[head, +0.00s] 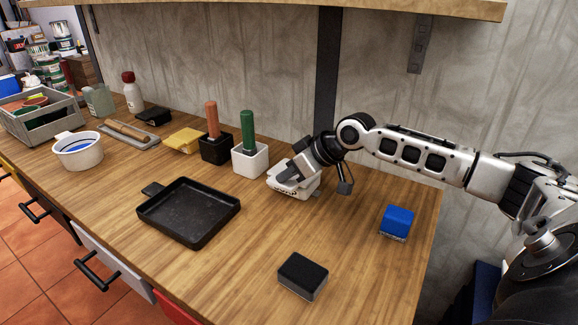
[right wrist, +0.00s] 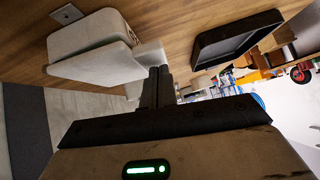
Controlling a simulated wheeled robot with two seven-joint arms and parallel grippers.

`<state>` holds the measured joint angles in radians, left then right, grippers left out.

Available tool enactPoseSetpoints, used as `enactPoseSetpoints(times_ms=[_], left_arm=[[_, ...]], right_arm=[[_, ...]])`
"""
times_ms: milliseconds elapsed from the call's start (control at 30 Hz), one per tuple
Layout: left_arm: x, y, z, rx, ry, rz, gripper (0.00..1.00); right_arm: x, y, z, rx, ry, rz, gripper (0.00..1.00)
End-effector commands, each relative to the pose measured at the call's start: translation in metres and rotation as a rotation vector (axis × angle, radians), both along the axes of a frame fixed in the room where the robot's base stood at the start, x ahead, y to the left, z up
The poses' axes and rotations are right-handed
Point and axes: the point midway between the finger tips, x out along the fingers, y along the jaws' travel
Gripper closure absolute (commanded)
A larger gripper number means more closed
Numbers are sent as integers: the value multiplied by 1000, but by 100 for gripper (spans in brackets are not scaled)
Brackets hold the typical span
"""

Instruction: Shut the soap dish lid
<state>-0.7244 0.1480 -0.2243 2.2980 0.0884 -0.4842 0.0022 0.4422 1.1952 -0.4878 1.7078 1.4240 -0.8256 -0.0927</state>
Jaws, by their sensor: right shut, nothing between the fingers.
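The soap dish (head: 296,184) is a small off-white box near the back of the wooden worktop, right of the middle. It also fills the upper left of the right wrist view (right wrist: 90,38), where the picture is turned over. Its lid (right wrist: 95,68) shows as a pale slab along the body; I cannot tell whether it is fully closed. My right gripper (head: 291,176) is at the dish, partly covering it. In the right wrist view its fingers (right wrist: 158,86) are together and empty, close beside the dish's pale end; contact is unclear. My left gripper is not in view.
A white holder (head: 250,160) with a green handle stands just left of the dish. A black tray (head: 188,212) lies front left. A blue block (head: 397,221) and a black block (head: 302,276) sit to the right and front. A shelf (head: 270,10) overhangs the back.

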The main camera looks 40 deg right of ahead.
Motion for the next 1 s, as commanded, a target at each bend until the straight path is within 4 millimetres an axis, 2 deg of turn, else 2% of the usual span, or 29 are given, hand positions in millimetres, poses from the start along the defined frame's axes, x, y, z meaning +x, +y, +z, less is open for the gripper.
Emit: enactPoseSetpoints(times_ms=[33, 100, 233, 467, 567, 800, 1000], left_arm=[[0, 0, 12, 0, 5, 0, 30], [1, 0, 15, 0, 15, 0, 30], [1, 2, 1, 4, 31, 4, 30], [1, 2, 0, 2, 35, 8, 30], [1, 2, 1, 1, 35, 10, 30], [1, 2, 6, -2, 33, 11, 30], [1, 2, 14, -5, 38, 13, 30]], right_arm=[[-1, 2, 3, 2, 5, 0, 100], [0, 3, 0, 3, 3, 0, 100], [0, 3, -8, -1, -1, 0, 100], [-2, 1, -5, -2, 0, -1, 100], [-10, -4, 3, -6, 1, -2, 100], [-40, -21, 35, -11, 6, -1, 100], [-58, -29, 57, -9, 7, 3, 100]])
